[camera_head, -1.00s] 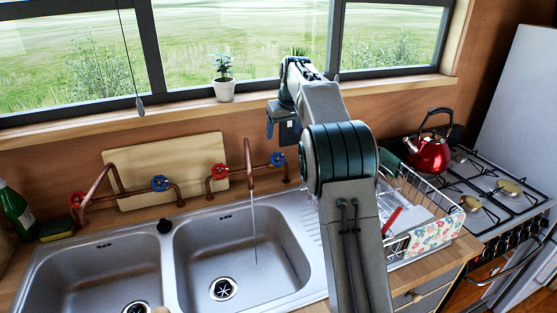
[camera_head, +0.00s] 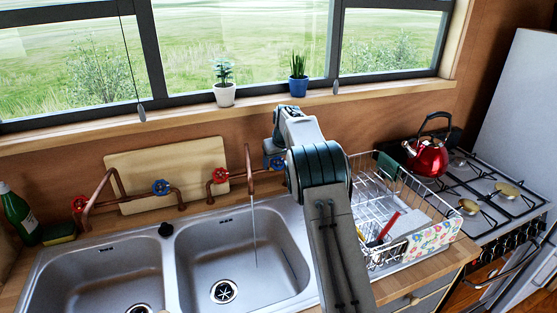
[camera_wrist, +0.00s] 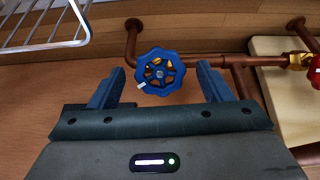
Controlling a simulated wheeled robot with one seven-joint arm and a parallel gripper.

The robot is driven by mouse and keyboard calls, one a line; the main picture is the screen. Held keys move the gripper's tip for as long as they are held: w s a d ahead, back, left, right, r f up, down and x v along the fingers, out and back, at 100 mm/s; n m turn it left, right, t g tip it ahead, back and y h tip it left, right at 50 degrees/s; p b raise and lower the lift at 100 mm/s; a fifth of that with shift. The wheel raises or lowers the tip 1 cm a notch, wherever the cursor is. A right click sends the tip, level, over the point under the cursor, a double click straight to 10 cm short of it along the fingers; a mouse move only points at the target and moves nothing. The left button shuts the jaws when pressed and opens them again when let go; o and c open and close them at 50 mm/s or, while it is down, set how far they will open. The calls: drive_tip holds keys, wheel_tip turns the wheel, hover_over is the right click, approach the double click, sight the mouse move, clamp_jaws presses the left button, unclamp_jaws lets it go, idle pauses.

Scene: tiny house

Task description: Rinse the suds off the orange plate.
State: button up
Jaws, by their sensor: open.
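No orange plate shows in either view. A thin stream of water (camera_head: 254,232) falls from the right copper tap (camera_head: 249,165) into the right sink basin (camera_head: 225,262). My gripper (camera_wrist: 161,72) is open. In the wrist view, the blue valve wheel (camera_wrist: 160,73) appears between its two spread fingers, slightly beyond them. I cannot tell whether they touch it. In the head view my arm largely hides the gripper and this wheel. The red valve wheel (camera_head: 220,174) of the same tap is to the left.
The dish rack (camera_head: 367,215) with utensils stands right of my arm. A red kettle (camera_head: 429,158) sits on the stove. A wooden board (camera_head: 140,172) leans behind the taps. A green bottle (camera_head: 18,213) stands far left. Two potted plants (camera_head: 225,95) (camera_head: 298,88) line the sill.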

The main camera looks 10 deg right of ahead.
drive_tip(key=c, duration=1)
drive_tip(key=shift+f+n+b, duration=0.15)
drive_tip(key=shift+n+b, duration=0.25)
drive_tip(key=shift+n, duration=0.4)
drive_tip(key=shift+n+h, duration=0.4)
drive_tip(key=shift+n, duration=0.2)
drive_tip(key=o, duration=1)
drive_tip(key=shift+r, duration=0.2)
drive_tip(key=b+v, duration=0.2)
drive_tip(key=v, duration=1.1)
drive_tip(key=shift+s+r, duration=0.25)
drive_tip(key=shift+r, duration=0.05)
